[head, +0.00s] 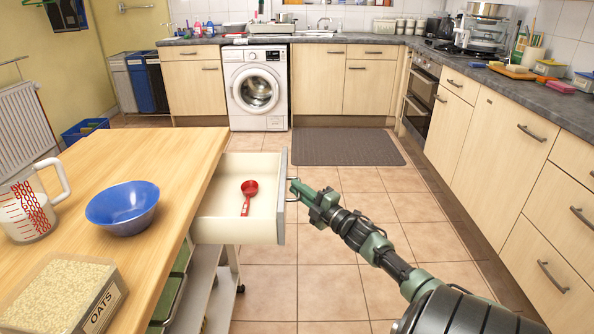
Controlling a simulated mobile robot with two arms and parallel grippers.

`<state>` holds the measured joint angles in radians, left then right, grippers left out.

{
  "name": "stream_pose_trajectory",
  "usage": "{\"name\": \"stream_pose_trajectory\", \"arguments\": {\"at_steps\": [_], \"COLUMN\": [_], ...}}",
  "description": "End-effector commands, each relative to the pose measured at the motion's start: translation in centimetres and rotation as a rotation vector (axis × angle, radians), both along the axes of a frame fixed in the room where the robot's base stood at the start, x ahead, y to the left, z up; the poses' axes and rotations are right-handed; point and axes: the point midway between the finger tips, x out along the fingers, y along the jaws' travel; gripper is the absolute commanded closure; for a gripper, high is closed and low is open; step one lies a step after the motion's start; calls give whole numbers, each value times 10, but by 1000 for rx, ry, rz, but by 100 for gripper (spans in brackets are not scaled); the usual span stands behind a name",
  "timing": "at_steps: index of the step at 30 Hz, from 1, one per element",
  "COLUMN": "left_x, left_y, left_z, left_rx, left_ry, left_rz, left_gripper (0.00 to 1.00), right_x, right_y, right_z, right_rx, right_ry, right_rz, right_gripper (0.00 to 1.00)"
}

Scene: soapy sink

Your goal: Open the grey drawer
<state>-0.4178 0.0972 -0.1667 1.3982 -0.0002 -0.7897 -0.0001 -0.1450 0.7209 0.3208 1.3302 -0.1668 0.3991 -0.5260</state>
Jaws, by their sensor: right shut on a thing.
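The grey drawer (282,165) under the wooden table stands pulled out to the right, its white inside showing. A red measuring scoop (248,194) lies in it. The drawer's front is seen edge-on, with its handle on the right side. My right gripper (296,187) is at that handle and shut on it, its arm coming in from the lower right. The fingertips are small and partly hidden against the handle. My left gripper is out of view.
On the wooden table (150,165) stand a blue bowl (122,207), a measuring jug (25,210) and an oats box (62,297). Tiled floor lies free right of the drawer, with a dark mat (347,147) farther back. Counter cupboards (495,145) line the right side.

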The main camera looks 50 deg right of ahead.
Motion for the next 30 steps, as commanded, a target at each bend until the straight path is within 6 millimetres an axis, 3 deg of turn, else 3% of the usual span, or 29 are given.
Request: {"name": "stream_pose_trajectory", "arguments": {"at_steps": [1,2,3,14,24,30], "left_x": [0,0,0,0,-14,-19], "left_y": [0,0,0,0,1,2], "left_z": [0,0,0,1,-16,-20], "left_rx": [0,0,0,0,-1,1], "left_ry": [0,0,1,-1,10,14], "left_rz": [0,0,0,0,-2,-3], "left_gripper": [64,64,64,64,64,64], "right_x": [0,0,0,-5,-59,-76], "right_y": [1,1,1,1,6,7], "right_z": [-2,-2,-2,-2,-10,-12], "right_rx": [0,0,0,1,1,0], "right_ry": [4,4,3,2,5,3], "right_rz": [1,1,0,-1,0,0], "right_gripper": [100,84,81,81,81,81]}}
